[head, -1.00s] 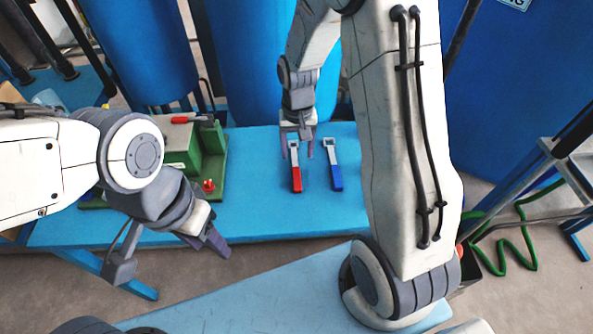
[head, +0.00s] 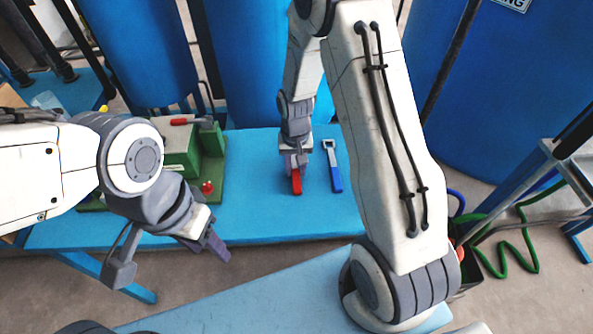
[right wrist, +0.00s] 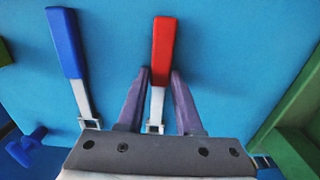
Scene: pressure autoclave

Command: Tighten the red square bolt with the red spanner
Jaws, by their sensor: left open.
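The red spanner (head: 297,183) lies on the blue table, its red handle toward me. In the right wrist view the spanner (right wrist: 163,55) has its grey shaft between the two fingers of my right gripper (right wrist: 160,78); gaps show on both sides, so the gripper is open around it. In the head view my right gripper (head: 295,162) hides the spanner's head. A small red piece (head: 208,187) on the green fixture may be the red bolt; I cannot make out a square shape. My left gripper (head: 215,245) is open and empty near the table's front edge.
A blue spanner (head: 333,168) lies beside the red one, close to my right gripper. The green fixture (head: 182,150) with a red-handled lever (head: 183,121) stands to the left. Large blue tanks (head: 240,60) stand behind the blue table (head: 260,220). The table front is clear.

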